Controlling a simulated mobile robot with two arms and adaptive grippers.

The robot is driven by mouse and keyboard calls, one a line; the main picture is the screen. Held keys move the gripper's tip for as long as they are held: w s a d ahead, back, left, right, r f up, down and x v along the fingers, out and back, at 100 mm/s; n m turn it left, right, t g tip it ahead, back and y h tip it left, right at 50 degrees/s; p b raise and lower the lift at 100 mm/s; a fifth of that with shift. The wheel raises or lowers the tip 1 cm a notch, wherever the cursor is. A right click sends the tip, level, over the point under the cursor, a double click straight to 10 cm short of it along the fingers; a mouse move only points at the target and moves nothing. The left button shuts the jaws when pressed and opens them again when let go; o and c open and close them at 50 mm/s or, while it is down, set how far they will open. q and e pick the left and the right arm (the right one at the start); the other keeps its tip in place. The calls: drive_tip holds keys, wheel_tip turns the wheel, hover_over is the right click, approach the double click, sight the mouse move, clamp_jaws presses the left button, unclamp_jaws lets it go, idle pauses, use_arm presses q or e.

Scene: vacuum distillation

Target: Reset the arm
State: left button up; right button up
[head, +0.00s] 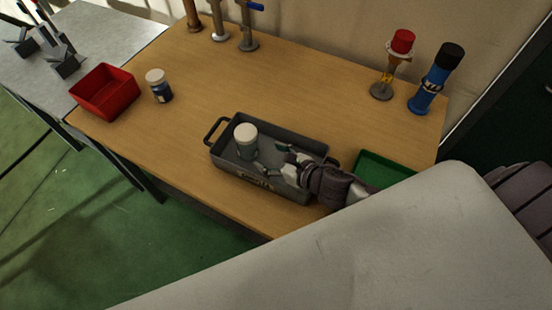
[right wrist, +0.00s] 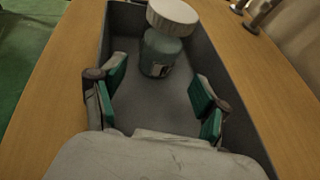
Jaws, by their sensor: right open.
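My right gripper (head: 269,160) reaches in from the right over the grey tray (head: 224,161) on the wooden table. In the right wrist view my right gripper (right wrist: 158,100) is open, its green-padded fingers spread wide with nothing between the tips. A jar with a white lid (head: 246,141) stands upright in the tray, just beyond the fingertips and apart from them. The jar also shows in the right wrist view (right wrist: 162,55). My left gripper is not in view.
A red bin (head: 105,92) and a white-capped blue bottle (head: 159,86) stand at the left of the wooden table (head: 185,135). A green tray (head: 380,170) lies right of the grey tray. Red-topped (head: 402,42) and blue (head: 432,85) fixtures stand at the back right. The table's middle is clear.

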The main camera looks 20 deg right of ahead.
drive_tip(key=shift+v, duration=1.05)
